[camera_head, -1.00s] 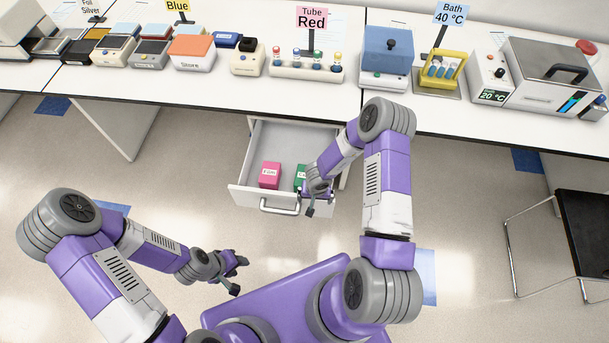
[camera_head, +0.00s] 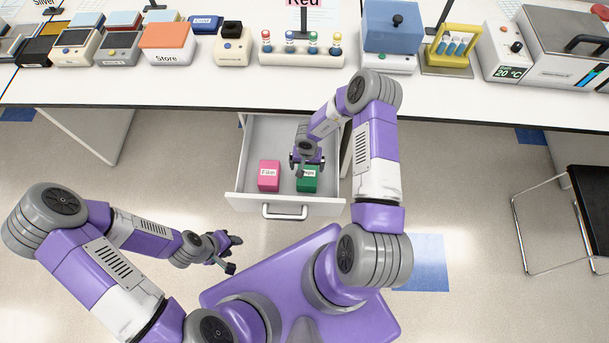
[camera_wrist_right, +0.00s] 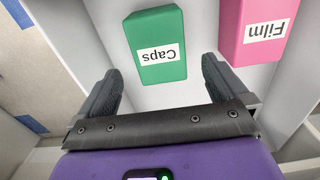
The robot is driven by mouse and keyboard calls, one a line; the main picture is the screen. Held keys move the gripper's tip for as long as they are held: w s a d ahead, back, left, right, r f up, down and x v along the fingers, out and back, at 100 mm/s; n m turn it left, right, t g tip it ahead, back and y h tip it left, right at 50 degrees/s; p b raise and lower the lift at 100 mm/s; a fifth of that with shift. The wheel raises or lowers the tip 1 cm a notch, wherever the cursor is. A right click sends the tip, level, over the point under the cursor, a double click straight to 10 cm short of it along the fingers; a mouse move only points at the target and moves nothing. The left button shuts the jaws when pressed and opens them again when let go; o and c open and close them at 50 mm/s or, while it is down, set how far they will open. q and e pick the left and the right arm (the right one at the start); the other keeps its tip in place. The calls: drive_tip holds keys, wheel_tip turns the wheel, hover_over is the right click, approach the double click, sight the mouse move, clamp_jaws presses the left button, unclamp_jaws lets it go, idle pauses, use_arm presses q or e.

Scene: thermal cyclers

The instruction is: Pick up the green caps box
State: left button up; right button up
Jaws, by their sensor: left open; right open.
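The green caps box (camera_head: 307,180) stands in the open drawer, partly hidden by my right gripper in the head view. In the right wrist view the green box (camera_wrist_right: 157,45), labelled "Caps" upside down, lies ahead of the fingertips, roughly between their lines. My right gripper (camera_head: 307,165) is open and empty above the drawer; its two fingers (camera_wrist_right: 160,78) show apart in the wrist view, and whether they touch the box cannot be told. My left gripper (camera_head: 230,253) is open and empty, low over the floor in front of the drawer.
A pink "Film" box (camera_head: 268,177) stands just left of the green box in the drawer (camera_head: 240,197). The drawer's walls and front handle (camera_head: 285,212) surround them. The bench (camera_head: 200,88) above carries several devices and a tube rack. The drawer's back part looks empty.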

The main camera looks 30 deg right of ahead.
sight(308, 173)
drive_tip(key=shift+w+f, duration=0.15)
drive_tip(key=shift+f, duration=0.45)
drive_tip(key=f+b, duration=0.1)
drive_tip(key=f, duration=0.1)
drive_tip(key=f+b, duration=0.1)
drive_tip(key=f, duration=0.2)
drive_tip(key=f+b, duration=0.1)
drive_tip(key=f, duration=0.1)
drive_tip(key=shift+d+f+b, duration=0.25)
drive_tip(key=shift+b, duration=0.15)
use_arm(q)
wheel_tip(308, 173, down, 4)
drive_tip(key=shift+w+f, duration=0.1)
drive_tip(key=shift+f, duration=0.1)
use_arm(e)
drive_tip(key=shift+r, duration=0.1)
drive_tip(key=c, duration=0.9)
